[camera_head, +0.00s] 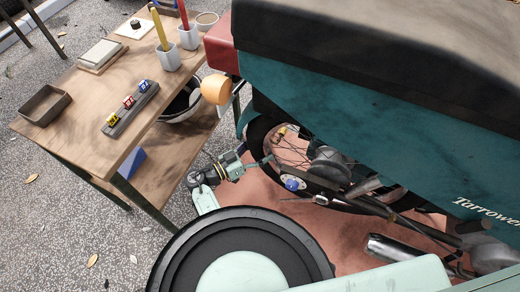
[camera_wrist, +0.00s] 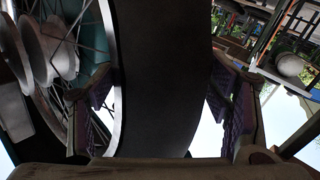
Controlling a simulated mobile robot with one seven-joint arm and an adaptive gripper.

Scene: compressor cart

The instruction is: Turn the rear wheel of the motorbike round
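The motorbike (camera_head: 370,95) has a teal body and stands at the right in the head view. Its rear wheel (camera_head: 257,132) shows below the body, with a black tyre and thin spokes; its upper part is hidden. My gripper (camera_head: 256,162) is at the wheel's left side. In the wrist view, the wheel's dark tyre (camera_wrist: 165,80) runs between the two spread fingers of my gripper (camera_wrist: 160,105). The left finger is beside the rim and spokes, the right finger beyond the tyre's other side. A light gap shows between the tyre and the right finger.
A wooden work table (camera_head: 85,85) stands at the left with cups, a tray and small coloured parts on it. An orange indicator lamp (camera_head: 215,89) juts out above my gripper. A silver exhaust pipe (camera_head: 395,248) lies low at the right. Gravel ground (camera_head: 60,215) is open at the lower left.

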